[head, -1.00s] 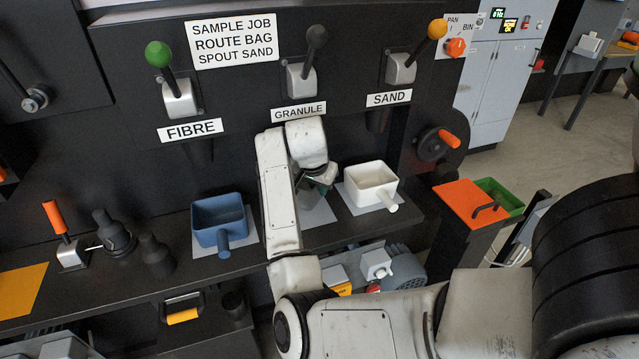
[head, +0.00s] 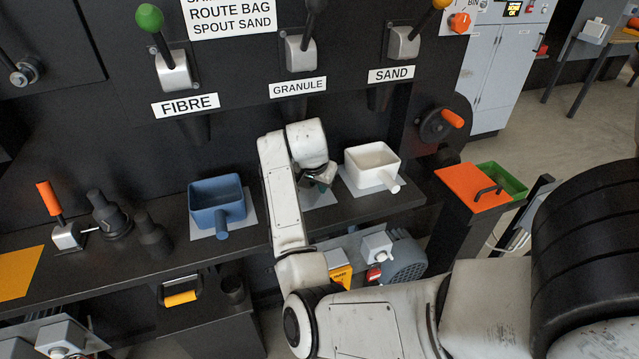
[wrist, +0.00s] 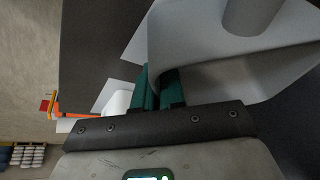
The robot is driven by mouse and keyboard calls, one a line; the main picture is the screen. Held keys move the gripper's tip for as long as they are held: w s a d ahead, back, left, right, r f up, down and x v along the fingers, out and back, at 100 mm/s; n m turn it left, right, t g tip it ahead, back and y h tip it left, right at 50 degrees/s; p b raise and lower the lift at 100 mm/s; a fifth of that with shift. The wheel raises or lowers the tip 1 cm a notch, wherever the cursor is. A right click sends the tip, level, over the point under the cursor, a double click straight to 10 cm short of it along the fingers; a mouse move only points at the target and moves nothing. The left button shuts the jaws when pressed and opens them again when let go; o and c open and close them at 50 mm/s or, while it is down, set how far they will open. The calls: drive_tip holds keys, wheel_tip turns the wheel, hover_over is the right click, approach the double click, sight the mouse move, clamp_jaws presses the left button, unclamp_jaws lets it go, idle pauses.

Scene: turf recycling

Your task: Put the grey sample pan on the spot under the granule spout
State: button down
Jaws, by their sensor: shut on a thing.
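My gripper (head: 322,183) is at the end of my arm, low over the shelf below the GRANULE sign (head: 298,87). In the wrist view its teal fingers (wrist: 160,88) are shut on the wall of the grey sample pan (wrist: 215,75). A round grey stub, apparently the pan's handle, shows at the top edge there. In the head view my arm hides most or all of the pan. A light grey mat (head: 325,198) under the granule spout shows partly beside my gripper. I cannot tell whether the pan touches the mat.
A blue pan (head: 215,205) stands on a mat below FIBRE at left. A white pan (head: 372,160) stands on a mat below SAND, close right of my gripper. Dark bottle-like fittings (head: 108,213) stand further left. An orange-lidded bin (head: 470,188) is at right.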

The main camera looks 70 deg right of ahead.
drive_tip(key=shift+f, duration=0.2)
drive_tip(key=c, duration=1.1)
unclamp_jaws()
drive_tip(key=shift+c, duration=0.2)
drive_tip(key=shift+o, duration=0.2)
drive_tip(key=shift+f, duration=0.1)
drive_tip(key=shift+o, duration=1.4)
drive_tip(key=b+v, duration=0.1)
drive_tip(key=v, duration=0.9)
drive_tip(key=shift+r, duration=0.4)
drive_tip(key=shift+a, duration=0.1)
